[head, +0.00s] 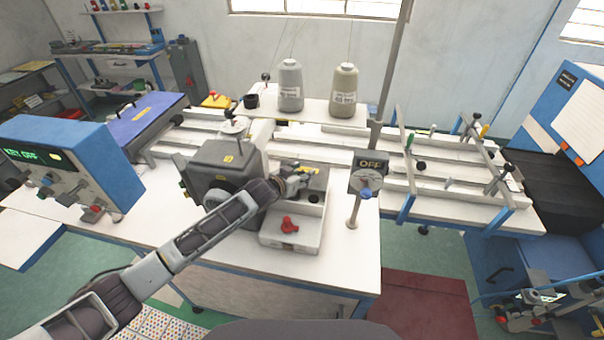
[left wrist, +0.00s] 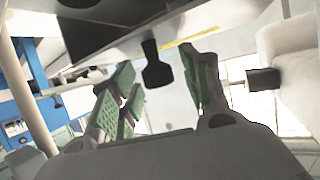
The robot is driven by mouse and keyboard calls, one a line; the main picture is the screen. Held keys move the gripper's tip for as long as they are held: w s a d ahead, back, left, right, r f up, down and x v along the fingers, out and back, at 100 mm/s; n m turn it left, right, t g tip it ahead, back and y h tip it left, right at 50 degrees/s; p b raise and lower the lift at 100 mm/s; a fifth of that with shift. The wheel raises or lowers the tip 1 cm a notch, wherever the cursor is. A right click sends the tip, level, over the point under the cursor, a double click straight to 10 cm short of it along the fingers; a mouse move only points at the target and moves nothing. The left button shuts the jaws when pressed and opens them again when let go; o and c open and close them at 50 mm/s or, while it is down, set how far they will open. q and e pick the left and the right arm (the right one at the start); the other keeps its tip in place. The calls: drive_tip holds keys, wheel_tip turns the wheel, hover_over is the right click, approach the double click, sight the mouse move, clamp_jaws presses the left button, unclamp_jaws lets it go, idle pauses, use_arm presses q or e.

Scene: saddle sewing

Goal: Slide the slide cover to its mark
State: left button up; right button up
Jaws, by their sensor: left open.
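My left gripper (head: 298,181) reaches in over the grey sewing machine (head: 222,168) and is at the dark plate (head: 317,184) right of the machine's head, above a white tray. The plate looks like the slide cover, and a yellow strip shows beside it. The gripper partly hides the plate, and I cannot make out its mark. In the left wrist view my left gripper (left wrist: 160,88) is open, its green-padded fingers apart. A dark paddle-shaped tab (left wrist: 157,66) shows in the gap between them; I cannot tell whether they touch it. My right gripper is not in view.
A white tray (head: 304,238) with a red part (head: 289,225) lies below my gripper. A post with an OFF box (head: 368,178) stands to its right. Two thread cones (head: 290,86) (head: 344,90) stand behind. The table front left of the tray is mostly clear.

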use_arm(q)
drive_tip(key=shift+w+d, duration=0.1)
idle(0.3)
clamp_jaws()
drive_tip(key=shift+f, duration=0.1)
